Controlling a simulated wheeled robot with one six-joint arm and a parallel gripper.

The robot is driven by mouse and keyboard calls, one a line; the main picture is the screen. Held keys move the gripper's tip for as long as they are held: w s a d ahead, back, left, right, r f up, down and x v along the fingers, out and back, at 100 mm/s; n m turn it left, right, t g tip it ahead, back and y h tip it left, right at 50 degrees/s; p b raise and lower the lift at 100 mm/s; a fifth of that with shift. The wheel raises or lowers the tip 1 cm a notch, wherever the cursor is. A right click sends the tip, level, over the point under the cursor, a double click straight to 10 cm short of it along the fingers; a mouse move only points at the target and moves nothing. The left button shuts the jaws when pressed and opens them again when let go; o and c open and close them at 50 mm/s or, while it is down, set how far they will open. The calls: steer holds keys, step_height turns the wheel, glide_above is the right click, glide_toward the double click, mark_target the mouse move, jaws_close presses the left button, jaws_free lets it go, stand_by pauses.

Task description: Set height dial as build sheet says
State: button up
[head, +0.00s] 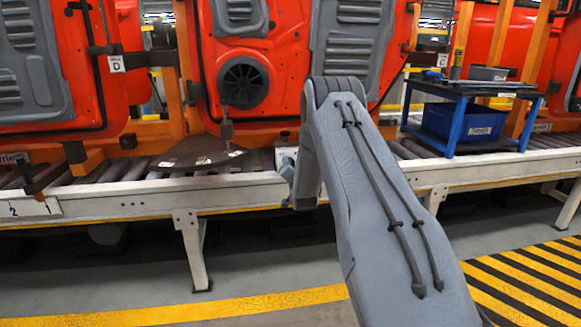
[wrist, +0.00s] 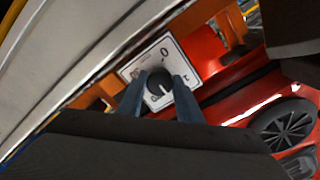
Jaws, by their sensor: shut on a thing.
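In the wrist view the height dial (wrist: 158,86) is a round black knob with a pale pointer mark. It sits on a white square plate (wrist: 135,68) with dark markings, partly covered by my fingers; they are too small to read surely. My gripper (wrist: 158,92) has one finger on each side of the knob and is shut on it. In the head view my own grey arm reaches to the conveyor and hides the gripper and dial. I cannot make out a build sheet in either view.
Orange-red doors (head: 285,45) with grey panels hang behind the roller conveyor (head: 130,207). A tag (head: 116,64) reads D. A dark plate (head: 200,155) lies on the rollers. A blue stand (head: 470,95) holds a blue bin (head: 465,122) at right. The floor in front is clear.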

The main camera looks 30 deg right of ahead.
steer(key=m, duration=0.8)
steer(key=shift+m, duration=0.3)
stand_by(0.3)
steer(key=o, duration=1)
steer(key=shift+r, duration=0.1)
steer(key=shift+o, duration=0.2)
steer(key=v, duration=0.8)
steer(key=shift+p, duration=0.4)
steer(key=shift+w, duration=0.1)
